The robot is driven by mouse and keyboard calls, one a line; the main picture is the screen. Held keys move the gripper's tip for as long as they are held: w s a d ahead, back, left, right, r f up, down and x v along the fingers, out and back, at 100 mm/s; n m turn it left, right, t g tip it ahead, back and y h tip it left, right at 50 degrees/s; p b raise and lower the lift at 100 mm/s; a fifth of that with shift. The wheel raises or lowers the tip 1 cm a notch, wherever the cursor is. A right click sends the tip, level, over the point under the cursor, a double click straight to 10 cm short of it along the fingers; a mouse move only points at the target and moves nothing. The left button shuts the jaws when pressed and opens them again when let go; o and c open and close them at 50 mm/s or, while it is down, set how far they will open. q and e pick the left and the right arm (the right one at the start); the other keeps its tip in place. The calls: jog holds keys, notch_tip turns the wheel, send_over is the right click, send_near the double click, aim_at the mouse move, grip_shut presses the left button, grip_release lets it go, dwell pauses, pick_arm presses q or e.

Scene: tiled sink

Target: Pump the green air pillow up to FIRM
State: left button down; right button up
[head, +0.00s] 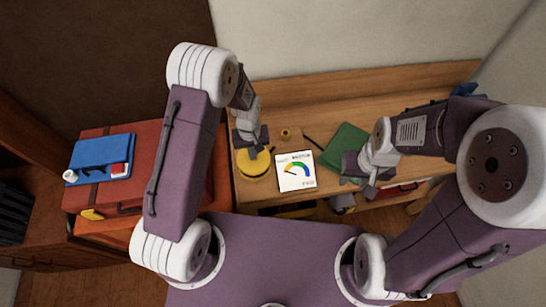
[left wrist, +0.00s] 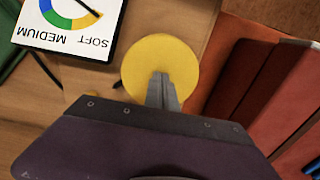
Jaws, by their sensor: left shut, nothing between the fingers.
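The green air pillow (head: 347,141) lies flat on the wooden table, partly hidden by my right gripper (head: 359,176). A yellow round pump pad (head: 255,170) sits at the table's left; it also shows in the left wrist view (left wrist: 190,62). My left gripper (head: 252,150) is shut and empty, with its fingertips (left wrist: 161,80) over the pad; I cannot tell whether they touch it. A white gauge card (head: 296,184) stands right of the pad; its needle appears to lean toward the SOFT side.
A small yellow-brown knob (head: 285,134) stands behind the gauge, with a dark hose (head: 313,144) beside it. At the left, a blue tray (head: 101,157) lies on a red-orange case (head: 78,195). The back of the table is mostly bare.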

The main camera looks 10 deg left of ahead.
pick_arm(q)
jog(key=shift+f+b, duration=0.4)
jog(key=shift+f, duration=0.5)
jog(key=shift+f+b, duration=0.5)
jog(key=shift+f, duration=0.05)
notch_tip(320, 180, up, 6)
jog(key=p, duration=0.4)
jog(key=shift+f+p, duration=0.2)
jog(key=shift+p, duration=0.2)
jog(key=shift+f, duration=0.15)
